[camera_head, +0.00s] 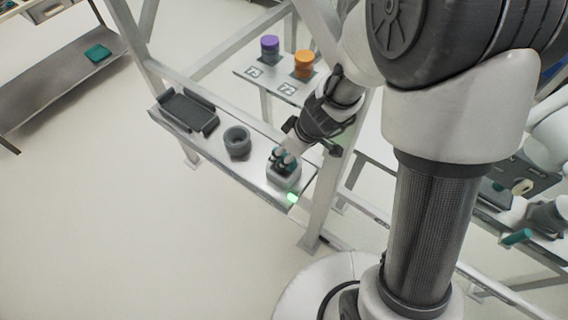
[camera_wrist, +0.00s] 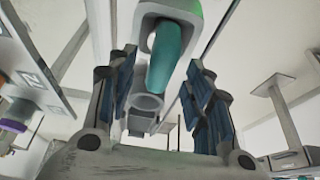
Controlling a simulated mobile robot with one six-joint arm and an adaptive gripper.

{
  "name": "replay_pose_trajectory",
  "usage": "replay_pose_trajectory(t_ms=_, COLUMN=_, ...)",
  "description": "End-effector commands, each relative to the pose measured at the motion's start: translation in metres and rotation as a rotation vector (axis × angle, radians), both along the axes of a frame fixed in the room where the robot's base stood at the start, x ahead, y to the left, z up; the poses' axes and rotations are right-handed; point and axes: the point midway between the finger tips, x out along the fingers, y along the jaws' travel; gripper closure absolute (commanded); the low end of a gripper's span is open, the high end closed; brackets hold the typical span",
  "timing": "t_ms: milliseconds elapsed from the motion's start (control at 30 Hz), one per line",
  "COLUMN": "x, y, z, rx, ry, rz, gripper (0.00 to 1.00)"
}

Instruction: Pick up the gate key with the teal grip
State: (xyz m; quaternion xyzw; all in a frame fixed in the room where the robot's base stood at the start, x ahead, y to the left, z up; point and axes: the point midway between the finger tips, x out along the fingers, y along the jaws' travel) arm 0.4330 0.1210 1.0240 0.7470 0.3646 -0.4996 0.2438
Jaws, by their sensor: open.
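The teal grip (camera_wrist: 168,55) of the gate key shows in the wrist view, upright against a grey holder (camera_wrist: 150,12). In the head view the grey holder block (camera_head: 284,180) stands at the right end of a narrow shelf, with bits of teal at its top. My gripper (camera_head: 285,160) is directly over this block. In the wrist view its blue-padded fingers (camera_wrist: 163,75) are open, one on each side of the teal grip, with gaps visible. The key's lower part is hidden.
A grey ring-shaped cup (camera_head: 237,141) and a dark tray (camera_head: 186,110) share the shelf (camera_head: 210,150). A green light (camera_head: 292,197) glows at its front edge. Purple (camera_head: 270,47) and orange (camera_head: 304,64) containers stand on a shelf behind. A frame post stands close right of my gripper.

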Motion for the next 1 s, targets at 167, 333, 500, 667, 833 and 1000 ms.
replay_pose_trajectory(t_ms=167, x=0.0032, y=0.0047, z=-0.0155, rx=0.0, ry=0.0, rz=0.001, gripper=0.53)
replay_pose_trajectory(t_ms=333, x=0.0036, y=0.0048, z=-0.0146, rx=0.001, ry=-0.001, rz=0.0, gripper=0.53)
replay_pose_trajectory(t_ms=500, x=0.0036, y=0.0048, z=-0.0145, rx=0.001, ry=-0.001, rz=0.0, gripper=0.62)
replay_pose_trajectory(t_ms=667, x=0.0035, y=0.0047, z=-0.0145, rx=0.0, ry=0.0, rz=0.0, gripper=0.73)
replay_pose_trajectory(t_ms=833, x=0.0035, y=0.0047, z=-0.0145, rx=0.0, ry=0.0, rz=0.0, gripper=0.84)
replay_pose_trajectory(t_ms=1000, x=0.0035, y=0.0047, z=-0.0145, rx=0.0, ry=0.0, rz=0.0, gripper=0.95)
